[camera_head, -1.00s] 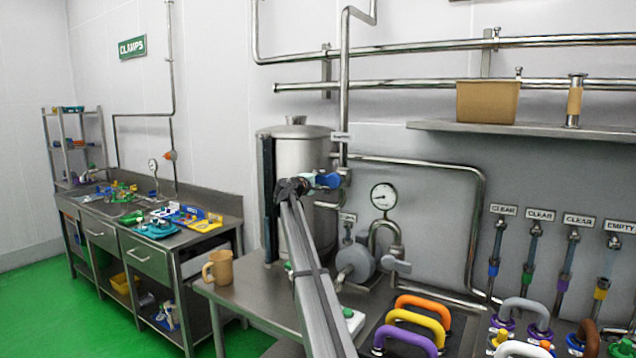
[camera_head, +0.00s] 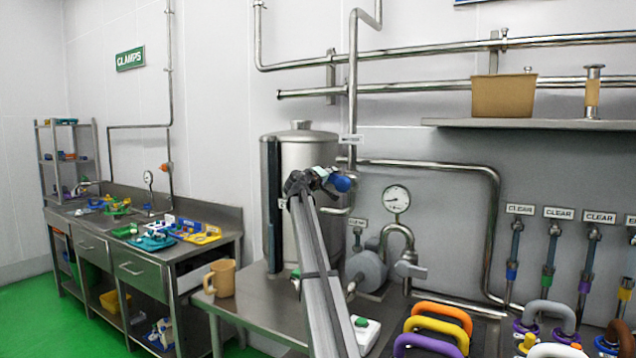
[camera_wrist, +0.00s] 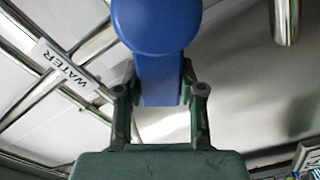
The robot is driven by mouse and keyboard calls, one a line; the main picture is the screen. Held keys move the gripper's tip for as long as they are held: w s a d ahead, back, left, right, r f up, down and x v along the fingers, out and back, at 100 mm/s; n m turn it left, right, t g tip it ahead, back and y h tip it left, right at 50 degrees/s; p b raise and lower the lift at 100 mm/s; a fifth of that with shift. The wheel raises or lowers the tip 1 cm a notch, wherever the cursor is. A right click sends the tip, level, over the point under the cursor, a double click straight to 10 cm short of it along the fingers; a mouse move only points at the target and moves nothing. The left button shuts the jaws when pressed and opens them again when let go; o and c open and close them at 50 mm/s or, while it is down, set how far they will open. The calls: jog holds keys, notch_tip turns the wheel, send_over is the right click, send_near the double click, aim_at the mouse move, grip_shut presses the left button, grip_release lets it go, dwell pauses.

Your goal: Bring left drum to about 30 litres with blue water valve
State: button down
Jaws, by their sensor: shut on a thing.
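The steel drum (camera_head: 312,155) stands on the steel bench, with a dark vertical gauge strip (camera_head: 273,205) on its left side. The level on the strip is too small to read. The blue water valve handle (camera_head: 342,184) is to the right of my gripper (camera_head: 314,179), in front of the drum. In the wrist view the blue handle (camera_wrist: 157,25) has a round end and a flat stem. My gripper (camera_wrist: 161,97) is shut on that stem, one finger on each side. A WATER label (camera_wrist: 66,66) is on the pipe beside it. The valve body is hidden.
A pressure gauge (camera_head: 396,199), a pump (camera_head: 366,270) and pipes stand right of the drum. A tan mug (camera_head: 220,278) sits at the bench's left edge. Coloured hose handles (camera_head: 437,327) fill the lower right. A shelf (camera_head: 530,124) runs above.

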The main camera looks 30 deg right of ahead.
dwell(0.3)
jog(key=c, duration=0.7)
grip_release()
jog(key=shift+d, duration=0.1)
jog(key=v, duration=1.2)
